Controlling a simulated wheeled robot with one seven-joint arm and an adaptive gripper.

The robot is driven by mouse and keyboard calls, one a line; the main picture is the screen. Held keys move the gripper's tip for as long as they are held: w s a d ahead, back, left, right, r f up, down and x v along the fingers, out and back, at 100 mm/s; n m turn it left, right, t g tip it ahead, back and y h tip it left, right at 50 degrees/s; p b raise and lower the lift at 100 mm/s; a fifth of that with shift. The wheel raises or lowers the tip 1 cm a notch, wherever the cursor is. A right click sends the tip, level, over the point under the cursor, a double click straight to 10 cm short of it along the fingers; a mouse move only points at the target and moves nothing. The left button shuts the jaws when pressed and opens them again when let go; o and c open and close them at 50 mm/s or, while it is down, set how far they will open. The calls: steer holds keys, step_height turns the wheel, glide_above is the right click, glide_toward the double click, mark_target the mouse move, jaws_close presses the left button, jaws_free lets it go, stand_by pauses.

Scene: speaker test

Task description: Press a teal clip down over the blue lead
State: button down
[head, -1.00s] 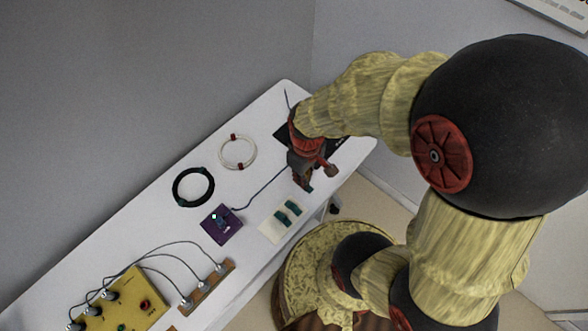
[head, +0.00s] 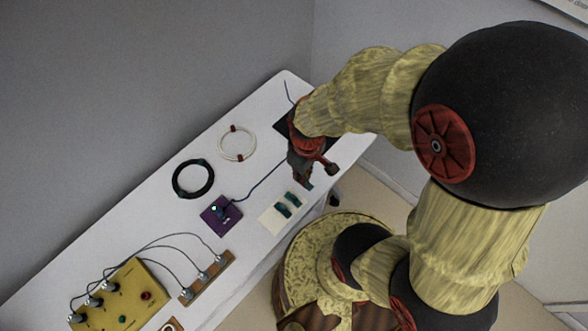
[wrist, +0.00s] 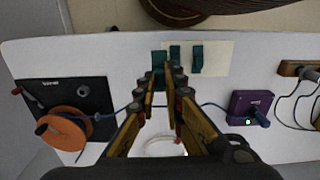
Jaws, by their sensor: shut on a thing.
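My gripper (wrist: 165,86) is shut on a teal clip (wrist: 158,62), held at the fingertips and partly hidden by them in the wrist view. In the head view my gripper (head: 305,183) hangs over the table's near edge region. Two more teal clips (head: 283,210) (head: 293,199) lie on a cream card; they also show in the wrist view (wrist: 175,53) (wrist: 196,58). The blue lead (head: 262,180) runs across the table from a purple box (head: 221,214) towards a black panel (wrist: 85,92). In the wrist view the lead (wrist: 215,105) passes behind the fingers.
An orange spool (wrist: 68,125) sits at the black panel. A black coil (head: 192,179) and a white ring (head: 238,143) lie behind the lead. A yellow box (head: 122,300) and wooden strip (head: 207,277) carry dark cables. The cream card (wrist: 218,58) lies near the table edge.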

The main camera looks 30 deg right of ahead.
steer(key=w+a+f+b, duration=0.1)
steer(key=w+a+f, duration=0.1)
steer(key=w, duration=0.5)
steer(key=w+a+f+b, duration=0.1)
steer(key=w+f, duration=0.1)
steer(key=w, duration=0.5)
steer(key=shift+s+a+f+b, duration=0.1)
steer(key=shift+s+f+b, duration=0.05)
steer(key=shift+f+b, duration=1.25)
steer(key=shift+s+a+f+b, duration=0.1)
steer(key=shift+f+b, duration=0.95)
steer(key=shift+f, duration=0.6)
steer(key=shift+f, duration=0.6)
steer(key=c, duration=1.8)
jaws_free()
steer(key=shift+r+p, duration=0.15)
steer(key=shift+p, duration=0.2)
